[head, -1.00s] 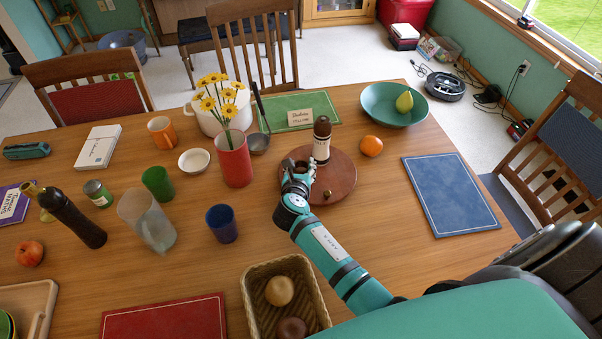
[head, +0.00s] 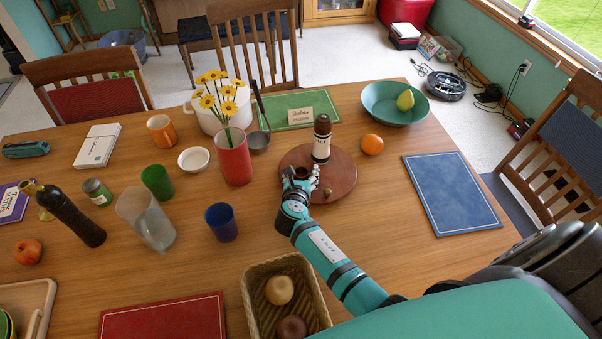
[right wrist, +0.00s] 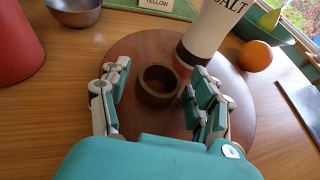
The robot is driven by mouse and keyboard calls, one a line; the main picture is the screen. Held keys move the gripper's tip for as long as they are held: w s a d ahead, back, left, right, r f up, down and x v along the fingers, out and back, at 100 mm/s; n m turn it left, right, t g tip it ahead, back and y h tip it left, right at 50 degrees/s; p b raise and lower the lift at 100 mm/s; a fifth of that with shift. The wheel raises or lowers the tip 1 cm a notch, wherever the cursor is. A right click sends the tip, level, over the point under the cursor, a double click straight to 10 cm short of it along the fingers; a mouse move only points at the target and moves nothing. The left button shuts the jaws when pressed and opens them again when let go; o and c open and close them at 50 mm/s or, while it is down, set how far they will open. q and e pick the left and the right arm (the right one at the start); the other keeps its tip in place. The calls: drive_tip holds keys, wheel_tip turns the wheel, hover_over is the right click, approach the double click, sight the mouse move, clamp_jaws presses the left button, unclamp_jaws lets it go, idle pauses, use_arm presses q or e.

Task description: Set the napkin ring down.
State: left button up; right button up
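The napkin ring (right wrist: 157,87) is a short dark brown ring. In the right wrist view it stands upright on its rim on the round reddish-brown wooden board (right wrist: 150,45), its opening facing up. My right gripper (right wrist: 160,92) has its fingers spread on both sides of the ring, with a visible gap on each side. In the head view my right gripper (head: 299,178) is at the left front of the round board (head: 335,180), and the ring is small and partly hidden there. My left gripper is not in view.
A salt mill (head: 321,145) stands on the board, close beyond the right finger. An orange (head: 372,144) lies right of the board, and a red cup (head: 233,160) stands left. A basket (head: 250,300) is in front.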

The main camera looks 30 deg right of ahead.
drive_tip(key=shift+r, duration=0.2)
drive_tip(key=v, duration=1.2)
drive_tip(key=shift+p, duration=0.3)
drive_tip(key=shift+f, duration=0.2)
